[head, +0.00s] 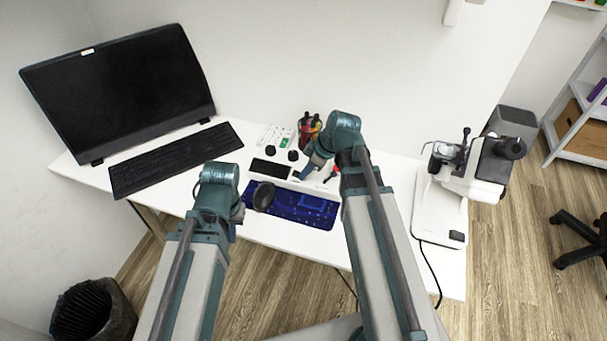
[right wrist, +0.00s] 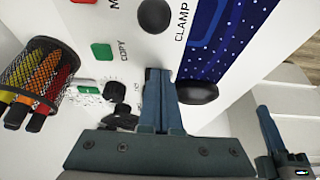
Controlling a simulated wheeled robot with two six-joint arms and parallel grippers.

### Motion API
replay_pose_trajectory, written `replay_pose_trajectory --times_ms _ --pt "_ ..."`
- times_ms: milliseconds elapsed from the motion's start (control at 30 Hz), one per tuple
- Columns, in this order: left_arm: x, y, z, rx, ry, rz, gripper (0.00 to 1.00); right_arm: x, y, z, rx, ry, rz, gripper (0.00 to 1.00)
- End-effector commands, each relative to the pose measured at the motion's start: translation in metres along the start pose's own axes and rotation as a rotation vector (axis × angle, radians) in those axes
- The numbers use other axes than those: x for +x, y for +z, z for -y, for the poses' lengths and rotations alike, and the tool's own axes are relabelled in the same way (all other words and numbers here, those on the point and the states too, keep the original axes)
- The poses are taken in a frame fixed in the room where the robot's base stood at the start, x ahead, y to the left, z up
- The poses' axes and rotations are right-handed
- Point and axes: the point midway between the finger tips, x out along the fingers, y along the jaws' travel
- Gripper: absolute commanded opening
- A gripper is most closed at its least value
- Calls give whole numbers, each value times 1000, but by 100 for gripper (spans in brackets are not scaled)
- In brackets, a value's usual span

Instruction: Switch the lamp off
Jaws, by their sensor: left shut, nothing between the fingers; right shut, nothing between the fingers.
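No lamp is clearly recognisable, and I see no lit bulb. A white microscope-like device (head: 430,205) stands at the table's right end, with a small black switch-like part (head: 457,236) on its base. My right gripper (head: 299,177) is shut and empty over the labelled white panel at the middle; its fingers show in the right wrist view (right wrist: 158,74), just below a black knob (right wrist: 155,16). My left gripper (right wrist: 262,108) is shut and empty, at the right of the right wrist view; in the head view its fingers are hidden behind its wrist.
The white panel has green buttons (right wrist: 102,51). A mesh pen holder (right wrist: 45,65) stands beside it. A blue starred mat (head: 318,213) lies in front. A monitor (head: 120,85) and keyboard (head: 175,160) fill the left. A cable hangs off the front edge at right.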

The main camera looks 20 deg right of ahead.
Motion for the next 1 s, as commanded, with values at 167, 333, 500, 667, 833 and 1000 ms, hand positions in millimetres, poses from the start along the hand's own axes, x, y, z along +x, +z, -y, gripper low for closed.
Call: replay_pose_trajectory --times_ms 167,333,500,667,833,1000 --pt "9 -1 -1 0 0 0 0 4 9 3 -3 -6 -20 0" --pt "9 -1 -1 0 0 0 0 4 9 3 -4 -7 -18 0" --pt "10 -1 -1 0 0 0 0 5 9 3 -5 -8 -17 0" --pt "8 -1 -1 0 0 0 0 5 5 4 -6 -8 -18 0" --pt "5 0 0 0 0 0 0 5 -4 4 -7 -9 -18 0" --pt "3 0 0 0 0 0 0 6 -11 4 -6 -10 -26 0"
